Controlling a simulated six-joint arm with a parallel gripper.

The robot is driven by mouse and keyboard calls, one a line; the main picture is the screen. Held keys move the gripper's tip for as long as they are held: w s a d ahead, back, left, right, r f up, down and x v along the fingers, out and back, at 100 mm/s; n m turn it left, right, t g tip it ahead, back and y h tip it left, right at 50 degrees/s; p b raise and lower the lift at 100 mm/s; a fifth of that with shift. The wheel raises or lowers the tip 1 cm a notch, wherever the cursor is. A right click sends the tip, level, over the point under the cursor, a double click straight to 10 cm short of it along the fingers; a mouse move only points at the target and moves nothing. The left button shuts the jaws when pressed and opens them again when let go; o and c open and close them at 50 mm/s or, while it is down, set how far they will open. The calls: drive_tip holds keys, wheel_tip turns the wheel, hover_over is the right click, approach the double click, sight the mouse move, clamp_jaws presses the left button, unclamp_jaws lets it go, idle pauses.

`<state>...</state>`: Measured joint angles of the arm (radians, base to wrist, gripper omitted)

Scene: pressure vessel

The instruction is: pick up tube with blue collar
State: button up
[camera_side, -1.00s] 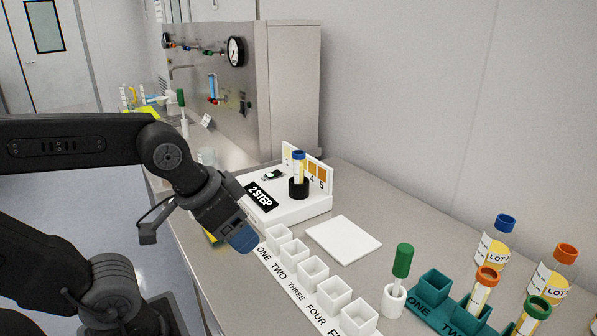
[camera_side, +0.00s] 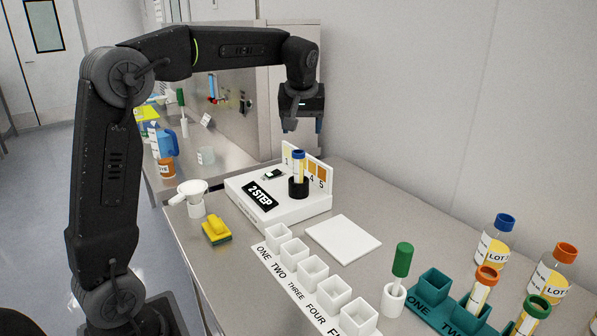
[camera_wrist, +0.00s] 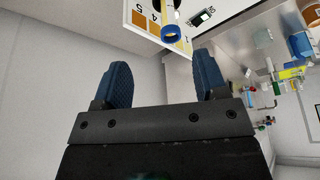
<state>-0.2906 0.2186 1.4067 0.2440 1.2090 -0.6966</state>
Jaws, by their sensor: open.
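The tube with the blue collar (camera_side: 299,166) stands upright in a black holder (camera_side: 299,188) on the white 2 STEP station (camera_side: 290,209). Its blue collar also shows at the top of the wrist view (camera_wrist: 174,33). My gripper (camera_side: 303,126) is open and empty, pointing down above the tube and apart from it. In the wrist view the two blue fingers (camera_wrist: 163,84) are spread, with the collar beyond their tips. Another tube with an orange collar (camera_side: 484,287) stands in the teal rack (camera_side: 432,286).
A numbered colour card (camera_side: 318,172) stands just behind the tube. A white flat plate (camera_side: 343,238) and a row of white cups (camera_side: 313,271) lie in front. A yellow sponge (camera_side: 216,230) and a white funnel (camera_side: 193,190) are at the left. Bottles with blue (camera_side: 493,245) and orange caps (camera_side: 553,273) stand right.

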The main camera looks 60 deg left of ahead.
sight(299, 153)
drive_tip(key=shift+n, duration=0.7)
drive_tip(key=w+a+f, duration=0.1)
drive_tip(key=a+f, duration=0.1)
drive_tip(key=f, duration=0.1)
drive_tip(key=w+a+f, duration=0.1)
drive_tip(key=a+f, duration=0.1)
drive_tip(key=w+a+f, duration=0.2)
drive_tip(key=f, duration=0.1)
drive_tip(key=shift+f, duration=0.3)
drive_tip(key=shift+s+a+x, duration=0.15)
drive_tip(key=shift+x, duration=1.25)
drive_tip(key=shift+s+a+x, duration=0.15)
drive_tip(key=shift+x, duration=1.3)
drive_tip(key=shift+r, duration=0.1)
drive_tip(key=shift+c, duration=0.5)
drive_tip(key=c, duration=0.9)
drive_tip(key=shift+r, duration=0.1)
